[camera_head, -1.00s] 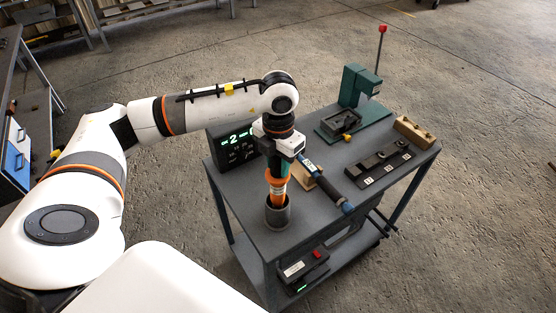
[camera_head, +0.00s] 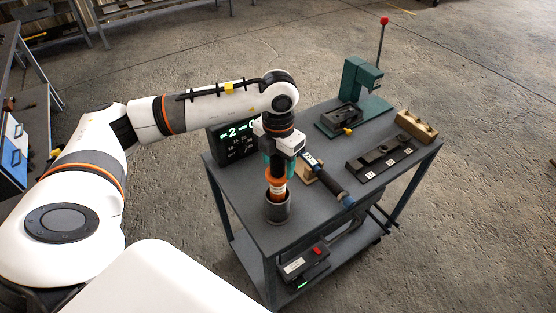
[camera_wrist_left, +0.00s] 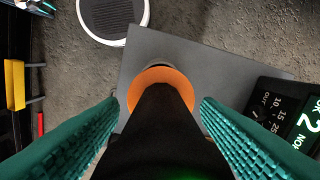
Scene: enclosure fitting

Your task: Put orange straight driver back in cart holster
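The orange straight driver (camera_head: 277,188) stands upright, its lower end inside the dark round cart holster (camera_head: 277,211) at the cart's near left corner. My left gripper (camera_head: 279,168) is above the holster and shut around the driver's dark upper body. In the left wrist view, the teal fingers (camera_wrist_left: 160,135) flank the black driver body, with its orange collar (camera_wrist_left: 160,82) beyond. The holster's inside and the driver's tip are hidden. My right gripper is not in view.
On the cart top (camera_head: 245,182) are a display (camera_head: 237,140), a blue-black tool (camera_head: 328,182), a green press (camera_head: 357,90), a black fixture strip (camera_head: 380,157) and a wooden block (camera_head: 416,127). A black device (camera_head: 305,266) lies on the lower shelf.

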